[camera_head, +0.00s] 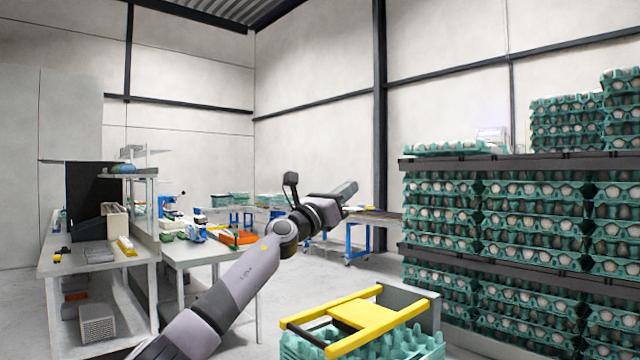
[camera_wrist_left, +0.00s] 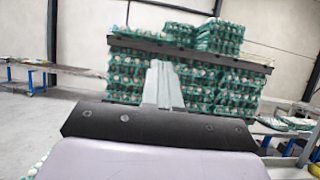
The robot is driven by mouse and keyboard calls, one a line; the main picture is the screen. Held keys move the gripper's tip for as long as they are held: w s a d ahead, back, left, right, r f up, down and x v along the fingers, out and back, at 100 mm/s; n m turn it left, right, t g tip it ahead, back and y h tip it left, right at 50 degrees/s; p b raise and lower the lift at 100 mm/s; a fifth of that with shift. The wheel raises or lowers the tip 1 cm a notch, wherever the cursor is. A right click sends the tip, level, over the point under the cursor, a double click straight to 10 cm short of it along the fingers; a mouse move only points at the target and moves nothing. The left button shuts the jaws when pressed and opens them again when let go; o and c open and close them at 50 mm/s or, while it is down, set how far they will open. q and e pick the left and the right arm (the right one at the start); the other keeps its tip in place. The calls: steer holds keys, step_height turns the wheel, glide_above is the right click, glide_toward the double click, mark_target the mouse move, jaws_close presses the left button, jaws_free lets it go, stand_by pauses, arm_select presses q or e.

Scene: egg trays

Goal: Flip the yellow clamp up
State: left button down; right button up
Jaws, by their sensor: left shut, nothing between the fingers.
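The yellow clamp (camera_head: 362,314) is a flat frame of two bars joined by a broad plate. It lies roughly level over a teal egg tray (camera_head: 400,345) at the bottom of the head view, with a grey panel (camera_head: 415,298) at its far right end. My left gripper (camera_head: 347,188) is raised above and beyond the clamp in the head view, well apart from it. Its fingers (camera_wrist_left: 163,84) are together and empty in the left wrist view. The clamp does not show in the wrist view. My right gripper is not in view.
Tall stacks of teal egg trays (camera_head: 440,205) with dark dividers (camera_head: 500,163) stand at the right, close to the clamp. White tables (camera_head: 190,252) with tools and boxes stand at the left. Open floor lies between the tables and the stacks.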

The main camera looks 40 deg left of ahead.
arm_select(q)
steer(key=s+r+p, duration=0.2)
steer(key=s, duration=0.5)
steer(key=shift+a+p, duration=0.25)
steer(key=shift+p, duration=0.1)
steer(key=shift+r, duration=0.1)
